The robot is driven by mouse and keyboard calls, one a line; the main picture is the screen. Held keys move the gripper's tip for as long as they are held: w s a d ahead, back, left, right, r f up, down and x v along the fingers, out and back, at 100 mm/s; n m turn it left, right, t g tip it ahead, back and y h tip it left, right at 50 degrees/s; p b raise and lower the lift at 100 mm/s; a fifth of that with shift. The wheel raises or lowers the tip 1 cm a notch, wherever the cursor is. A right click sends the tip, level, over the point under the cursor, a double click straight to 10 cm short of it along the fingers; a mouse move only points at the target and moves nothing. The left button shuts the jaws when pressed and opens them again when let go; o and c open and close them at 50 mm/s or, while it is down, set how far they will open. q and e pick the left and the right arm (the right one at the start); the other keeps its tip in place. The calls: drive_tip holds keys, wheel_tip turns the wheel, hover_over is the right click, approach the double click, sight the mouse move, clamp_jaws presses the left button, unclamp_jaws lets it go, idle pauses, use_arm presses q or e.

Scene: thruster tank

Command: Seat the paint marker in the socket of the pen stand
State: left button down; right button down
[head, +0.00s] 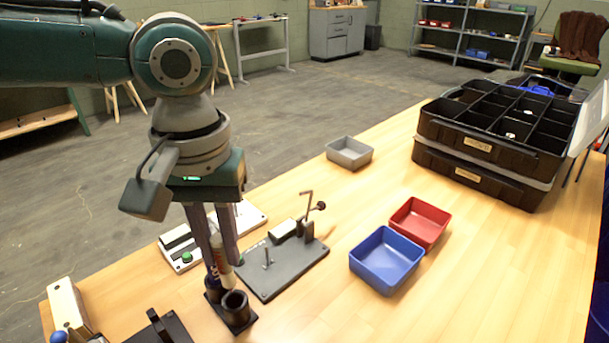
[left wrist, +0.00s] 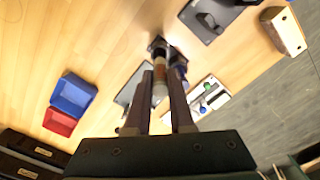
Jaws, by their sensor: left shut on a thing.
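My left gripper (head: 222,254) points down and is shut on the paint marker (head: 221,268), a whitish barrel with a reddish band, held roughly upright. The black pen stand (head: 239,322) is below it near the table's front-left edge, with an open round socket (head: 235,302) at its front. The marker's lower end is beside and behind that socket's rim; I cannot tell whether it touches anything. In the left wrist view the marker (left wrist: 160,76) lies between the fingers, its far end over the stand (left wrist: 157,43). My right gripper is not in view.
A dark fixture plate (head: 290,272) with a clamp stands just right of the stand. A pale panel with a green button (head: 187,257) is behind. Blue (head: 385,262) and red (head: 420,222) bins sit farther right. The table between the bins and the front edge is clear.

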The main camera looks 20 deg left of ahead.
sight(229, 283)
use_arm(q)
drive_tip(key=shift+f+b, duration=0.6)
drive_tip(key=shift+f, duration=0.15)
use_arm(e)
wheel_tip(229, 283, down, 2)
use_arm(q)
drive_tip(key=shift+r, duration=0.1)
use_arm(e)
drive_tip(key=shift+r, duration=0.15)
use_arm(q)
drive_tip(key=shift+r+p, duration=0.1)
drive_tip(key=shift+p, duration=0.5)
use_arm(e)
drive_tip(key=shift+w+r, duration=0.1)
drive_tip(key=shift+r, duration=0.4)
use_arm(q)
drive_tip(key=shift+f+p, duration=0.3)
drive_tip(key=shift+p, duration=0.05)
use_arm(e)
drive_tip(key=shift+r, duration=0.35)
use_arm(q)
drive_tip(key=shift+f, duration=0.15)
drive_tip(key=shift+f, duration=0.6)
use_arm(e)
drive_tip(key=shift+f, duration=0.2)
use_arm(q)
drive_tip(key=shift+f, duration=0.25)
